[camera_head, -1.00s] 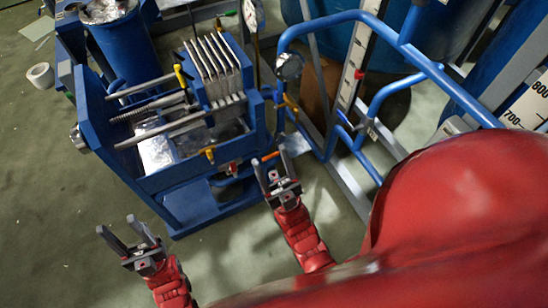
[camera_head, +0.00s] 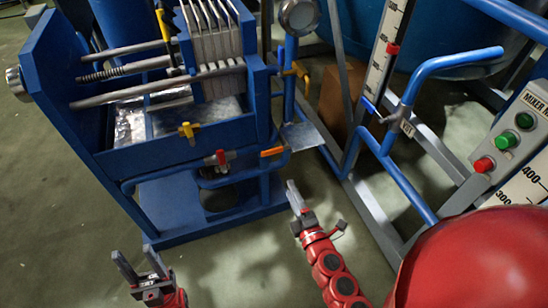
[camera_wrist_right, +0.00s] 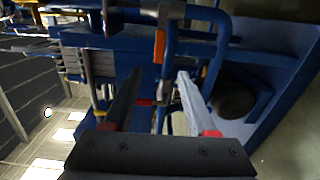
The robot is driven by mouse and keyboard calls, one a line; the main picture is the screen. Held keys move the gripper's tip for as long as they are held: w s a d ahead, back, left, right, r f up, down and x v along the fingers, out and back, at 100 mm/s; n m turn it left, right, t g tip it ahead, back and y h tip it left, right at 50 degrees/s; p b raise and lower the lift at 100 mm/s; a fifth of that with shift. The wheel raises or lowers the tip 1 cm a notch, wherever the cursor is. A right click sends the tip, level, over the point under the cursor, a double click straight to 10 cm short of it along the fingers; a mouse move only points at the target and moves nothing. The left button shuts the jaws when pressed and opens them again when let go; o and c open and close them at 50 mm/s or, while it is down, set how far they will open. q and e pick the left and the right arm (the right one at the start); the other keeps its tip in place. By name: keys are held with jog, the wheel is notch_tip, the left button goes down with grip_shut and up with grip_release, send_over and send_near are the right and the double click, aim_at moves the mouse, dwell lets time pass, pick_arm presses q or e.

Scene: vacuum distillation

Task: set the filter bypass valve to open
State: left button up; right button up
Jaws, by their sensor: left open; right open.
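Several small valve handles show on the blue filter press frame (camera_head: 180,195): an orange lever (camera_head: 272,151), a red handle (camera_head: 221,158), a yellow handle (camera_head: 188,131) and an orange-yellow handle (camera_head: 295,71). I cannot tell by label which one is the filter bypass valve. My right gripper (camera_head: 294,190) is open, below and right of the orange lever, apart from it. In the right wrist view the open fingers (camera_wrist_right: 158,80) point toward the blue pipes, with the orange lever (camera_wrist_right: 159,46) beyond them. My left gripper (camera_head: 134,256) is open and empty above the floor.
A blue pipe rail (camera_head: 430,68) and a grey frame stand right of the press. A mixer panel (camera_head: 510,140) with green and red buttons is at the far right. Floor between my two grippers is clear.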

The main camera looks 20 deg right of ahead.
aim_at(272, 153)
jog(key=w, duration=1.6)
jog(key=shift+w+a+r+p, duration=0.1)
jog(key=shift+w+a+p, duration=0.2)
jog(key=shift+a+p, duration=0.1)
grip_shut()
dwell(0.5)
